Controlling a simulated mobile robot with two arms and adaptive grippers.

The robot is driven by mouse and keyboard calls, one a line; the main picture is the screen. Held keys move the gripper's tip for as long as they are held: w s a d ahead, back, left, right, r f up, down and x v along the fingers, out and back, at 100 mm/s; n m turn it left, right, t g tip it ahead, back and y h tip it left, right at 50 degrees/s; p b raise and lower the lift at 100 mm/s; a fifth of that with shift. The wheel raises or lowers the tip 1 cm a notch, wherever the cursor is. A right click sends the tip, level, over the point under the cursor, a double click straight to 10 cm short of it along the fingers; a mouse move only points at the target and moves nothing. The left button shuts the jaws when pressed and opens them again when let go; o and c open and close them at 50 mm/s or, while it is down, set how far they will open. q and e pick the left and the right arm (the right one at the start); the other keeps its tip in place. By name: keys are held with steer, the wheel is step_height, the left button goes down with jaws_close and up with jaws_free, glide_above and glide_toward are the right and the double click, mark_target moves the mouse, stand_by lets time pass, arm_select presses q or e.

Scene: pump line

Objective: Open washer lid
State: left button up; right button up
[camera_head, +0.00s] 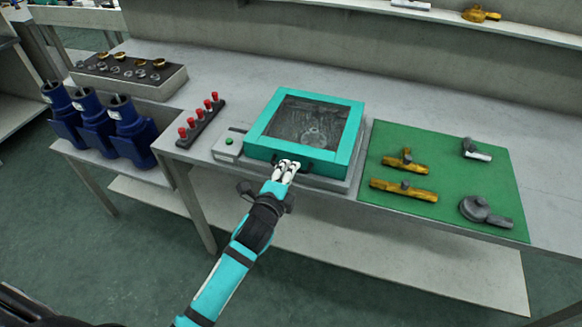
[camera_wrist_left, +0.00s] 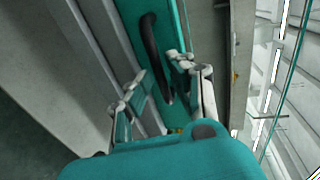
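The washer (camera_head: 258,146) is a teal box on the table, and its teal-framed lid (camera_head: 350,130) with a clear window is down. Some grey parts show dimly through the window. A black handle (camera_wrist_left: 152,45) is on the front face; in the head view my left gripper (camera_head: 288,165) partly covers it. In the left wrist view, the two fingers of my left gripper (camera_wrist_left: 158,66) are apart, one on either side of the handle. I cannot tell whether either finger touches it. My right gripper is out of view.
A green mat (camera_head: 450,161) with brass and grey parts lies right of the washer. Left are a rack with red-topped pieces (camera_head: 199,121), blue pump bodies (camera_head: 92,115) and a tray of rings (camera_head: 130,77). A green button (camera_head: 229,141) sits beside the washer. The table behind is clear.

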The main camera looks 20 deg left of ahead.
arm_select(q)
steer(key=shift+x, duration=1.1)
jaws_close()
steer(key=shift+f, duration=0.1)
